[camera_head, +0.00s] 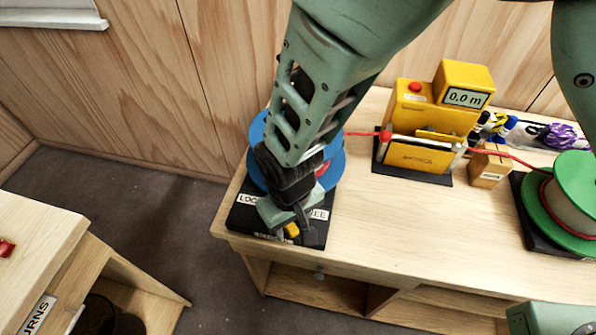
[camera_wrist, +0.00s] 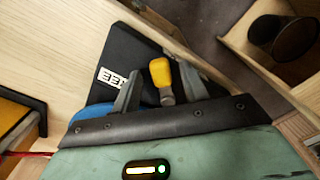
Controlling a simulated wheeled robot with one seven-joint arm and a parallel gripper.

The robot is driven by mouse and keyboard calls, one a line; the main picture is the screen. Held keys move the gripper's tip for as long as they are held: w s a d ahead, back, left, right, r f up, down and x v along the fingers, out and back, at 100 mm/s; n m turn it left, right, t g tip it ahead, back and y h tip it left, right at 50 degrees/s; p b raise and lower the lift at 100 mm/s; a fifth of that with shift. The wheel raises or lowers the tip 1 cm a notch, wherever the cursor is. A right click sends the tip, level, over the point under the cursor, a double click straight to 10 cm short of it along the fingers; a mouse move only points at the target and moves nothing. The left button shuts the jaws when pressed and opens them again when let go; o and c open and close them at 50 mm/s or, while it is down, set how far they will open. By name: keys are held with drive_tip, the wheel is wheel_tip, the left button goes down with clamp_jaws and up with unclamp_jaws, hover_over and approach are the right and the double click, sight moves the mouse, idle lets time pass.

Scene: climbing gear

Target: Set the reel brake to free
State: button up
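The blue reel (camera_head: 257,150) stands on a black base (camera_head: 243,222) at the left end of the bench, partly hidden by my arm. The base carries a white label reading LOC… (camera_head: 247,199) on the left and one ending in EE (camera_head: 319,214) on the right. The brake lever has a yellow knob (camera_head: 292,230), also seen in the wrist view (camera_wrist: 160,72). My gripper (camera_wrist: 158,70) is open, with one finger on each side of the knob and gaps visible. The lever's exact setting cannot be told.
A yellow meter (camera_head: 428,112) reading 0.0 m stands right of the reel, with red rope (camera_head: 362,134) through it. A green reel (camera_head: 573,195) is at the far right. A separate shelf (camera_head: 65,250) stands at lower left.

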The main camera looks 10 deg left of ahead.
sight(292, 227)
wheel_tip(292, 227, up, 17)
drive_tip(key=b, duration=0.2)
drive_tip(key=shift+r+b, duration=0.2)
drive_tip(key=shift+b, duration=0.1)
idle(0.4)
drive_tip(key=s+d+r, duration=0.1)
drive_tip(key=s+d, duration=0.2)
drive_tip(key=d, duration=0.7)
drive_tip(key=s+d, duration=0.3)
drive_tip(key=d, duration=0.7)
drive_tip(key=shift+s+d+r+y, duration=0.15)
drive_tip(key=shift+s+r+y, duration=0.1)
drive_tip(key=shift+r+y, duration=0.1)
